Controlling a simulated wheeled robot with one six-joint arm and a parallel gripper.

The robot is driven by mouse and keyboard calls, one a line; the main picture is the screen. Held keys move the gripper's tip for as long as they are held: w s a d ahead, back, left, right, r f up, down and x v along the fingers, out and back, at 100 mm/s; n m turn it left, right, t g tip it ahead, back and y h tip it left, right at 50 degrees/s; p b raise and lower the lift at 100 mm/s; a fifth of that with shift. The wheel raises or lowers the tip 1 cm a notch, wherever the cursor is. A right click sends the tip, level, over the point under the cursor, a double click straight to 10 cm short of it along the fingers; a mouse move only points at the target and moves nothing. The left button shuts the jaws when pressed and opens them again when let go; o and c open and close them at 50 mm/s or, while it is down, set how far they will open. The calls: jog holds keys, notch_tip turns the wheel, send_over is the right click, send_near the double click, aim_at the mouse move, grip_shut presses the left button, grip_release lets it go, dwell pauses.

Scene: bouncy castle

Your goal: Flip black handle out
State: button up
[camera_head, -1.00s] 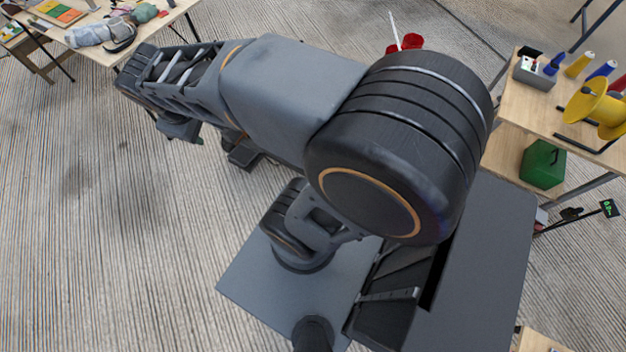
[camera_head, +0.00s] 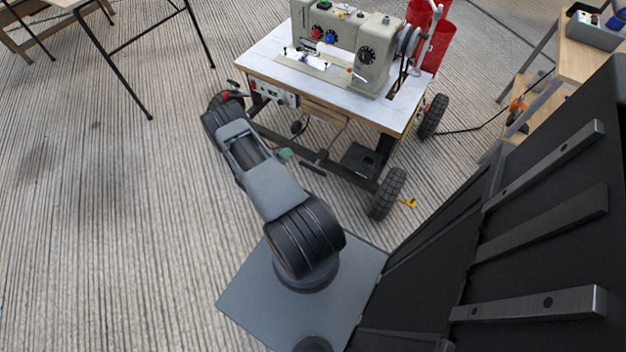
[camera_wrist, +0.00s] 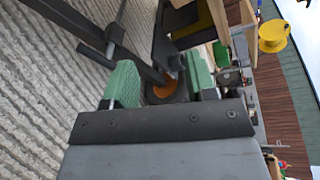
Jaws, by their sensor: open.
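A sewing machine (camera_head: 340,45) stands on a white-topped wheeled cart (camera_head: 300,62). My gripper, partly hidden behind my arm in the head view, is low at the cart's near side, with a green fingertip (camera_head: 285,155) showing. In the wrist view its green fingers are spread apart (camera_wrist: 162,88). A dark part and a round orange-centred piece (camera_wrist: 163,91) show between or beyond them; contact cannot be told. A short black bar (camera_head: 312,168) near the fingertip may be the black handle. The wrist view shows a similar black bar (camera_wrist: 95,56) left of the fingers.
Black cart wheels (camera_head: 387,193) stand close to my arm on the right. A red container (camera_head: 440,45) is behind the cart. A wooden table (camera_head: 590,60) is at the right.

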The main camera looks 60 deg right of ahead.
aim_at(312, 170)
jog(key=s+a+f+n+t+b, duration=0.1)
jog(key=s+f+n+b, duration=0.15)
jog(key=f, duration=0.65)
jog(key=s+f+n+t+b, duration=0.2)
jog(key=s+f+n, duration=0.15)
jog(key=f, duration=0.45)
jog(key=shift+n, duration=0.3)
jog(key=shift+b+x, duration=2.1)
jog(key=shift+x, duration=4.55)
jog(key=shift+w+a+f, duration=0.1)
jog(key=shift+f, duration=0.05)
grip_shut()
